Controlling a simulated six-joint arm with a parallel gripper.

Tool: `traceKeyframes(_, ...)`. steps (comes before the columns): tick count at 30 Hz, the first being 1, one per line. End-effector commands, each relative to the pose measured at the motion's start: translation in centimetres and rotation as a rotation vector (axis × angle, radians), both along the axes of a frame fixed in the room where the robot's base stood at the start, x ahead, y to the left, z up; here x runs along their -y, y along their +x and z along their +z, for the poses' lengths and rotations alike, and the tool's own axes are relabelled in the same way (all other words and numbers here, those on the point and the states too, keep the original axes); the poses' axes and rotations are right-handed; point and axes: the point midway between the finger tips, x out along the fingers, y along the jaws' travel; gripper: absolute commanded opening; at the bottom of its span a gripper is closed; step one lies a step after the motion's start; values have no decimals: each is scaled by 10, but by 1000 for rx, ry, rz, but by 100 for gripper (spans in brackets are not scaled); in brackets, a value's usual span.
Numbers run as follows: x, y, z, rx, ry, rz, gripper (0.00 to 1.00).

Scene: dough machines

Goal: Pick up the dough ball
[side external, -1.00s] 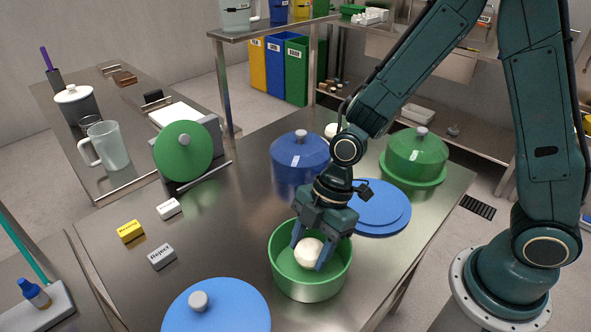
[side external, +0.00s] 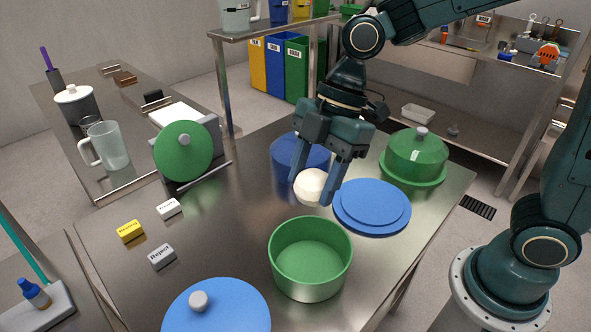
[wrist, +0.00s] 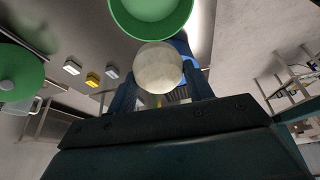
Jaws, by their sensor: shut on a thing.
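The dough ball (side external: 311,187) is round and cream-white. My gripper (side external: 315,190) is shut on it, with one blue finger on each side, and holds it in the air above the table. In the wrist view the dough ball (wrist: 159,68) sits between the two fingers (wrist: 160,90). The open green pot (side external: 310,262) stands on the table below and in front of the ball, and its visible inside is empty. It also shows in the wrist view (wrist: 150,8), at the top.
Blue discs (side external: 372,207) and a green lidded pot (side external: 415,155) are to the right. A blue lid (side external: 225,310) lies in front.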

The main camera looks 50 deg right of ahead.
Motion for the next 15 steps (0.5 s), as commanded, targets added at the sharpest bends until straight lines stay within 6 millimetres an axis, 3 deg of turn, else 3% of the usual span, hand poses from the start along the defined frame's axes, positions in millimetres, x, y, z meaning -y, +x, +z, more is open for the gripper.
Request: traceKeyframes(15,0,0,9,1,0,1,26)
